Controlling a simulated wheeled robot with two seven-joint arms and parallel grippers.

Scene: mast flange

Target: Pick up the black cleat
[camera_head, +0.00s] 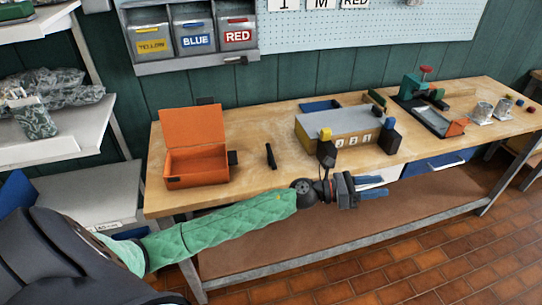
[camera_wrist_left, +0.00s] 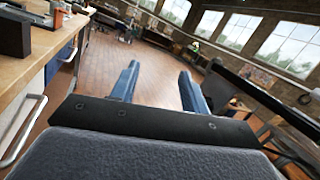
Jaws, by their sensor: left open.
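A small black upright piece that looks like the black cleat (camera_head: 270,156) stands on the wooden workbench (camera_head: 250,172), just right of the open orange box. My left gripper (camera_head: 377,187) is in front of the bench's front edge, to the right of and nearer than the black piece. Its two blue fingers point right and are apart with nothing between them. In the left wrist view the open fingers (camera_wrist_left: 159,72) point out over the floor along the bench, and the black piece is not identifiable there. My right gripper is not in view.
An orange box (camera_head: 197,165) with its lid up stands left of the black piece. A grey-topped block with numbered labels (camera_head: 345,128) stands to the right. A blue drawer (camera_head: 438,162) is under the bench top. Bare wood surrounds the black piece.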

